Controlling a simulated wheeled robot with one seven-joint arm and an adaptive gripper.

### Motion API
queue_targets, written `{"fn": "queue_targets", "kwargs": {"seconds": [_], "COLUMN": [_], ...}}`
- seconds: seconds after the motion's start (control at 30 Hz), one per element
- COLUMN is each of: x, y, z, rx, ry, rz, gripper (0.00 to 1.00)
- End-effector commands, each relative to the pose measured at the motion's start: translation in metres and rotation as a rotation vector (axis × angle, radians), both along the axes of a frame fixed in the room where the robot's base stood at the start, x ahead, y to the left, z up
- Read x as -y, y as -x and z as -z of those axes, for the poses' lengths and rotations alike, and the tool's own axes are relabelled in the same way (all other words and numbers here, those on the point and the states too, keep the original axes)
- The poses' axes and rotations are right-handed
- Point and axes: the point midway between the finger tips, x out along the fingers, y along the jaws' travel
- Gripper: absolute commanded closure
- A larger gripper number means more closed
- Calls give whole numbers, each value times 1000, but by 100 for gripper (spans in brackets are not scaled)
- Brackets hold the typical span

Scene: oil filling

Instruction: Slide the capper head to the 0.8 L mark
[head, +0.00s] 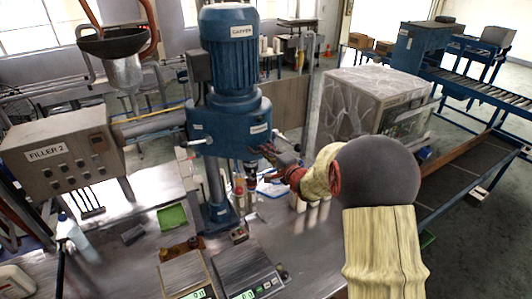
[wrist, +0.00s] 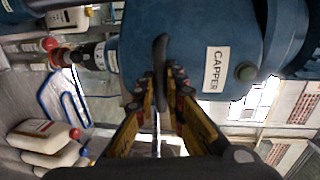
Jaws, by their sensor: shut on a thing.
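The blue capper head (head: 228,122), with a large motor on top, sits on a metal column (head: 216,180) in the middle of the head view. Its blue body and "CAPPER" label (wrist: 214,70) fill the top of the wrist view. My gripper (head: 268,152) reaches its right side. In the wrist view my gripper (wrist: 162,88) has its yellow and black fingers shut on a dark upright handle (wrist: 160,58) on the capper's body. In the head view that handle is largely hidden by the fingers. I cannot make out the 0.8 L mark in either view.
A "FILLER 2" control box (head: 62,155) stands left of the capper. White bottles (wrist: 45,135) show at lower left in the wrist view. A wrapped crate (head: 372,100) stands behind.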

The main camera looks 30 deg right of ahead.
Motion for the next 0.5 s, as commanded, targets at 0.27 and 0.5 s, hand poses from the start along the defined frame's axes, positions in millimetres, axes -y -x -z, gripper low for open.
{"fn": "queue_targets", "kwargs": {"seconds": [0.27, 0.5], "x": [0, 0], "y": [0, 0], "z": [2, 7], "rx": [1, -3], "ry": [0, -1], "rz": [0, 0], "gripper": [100, 100]}}
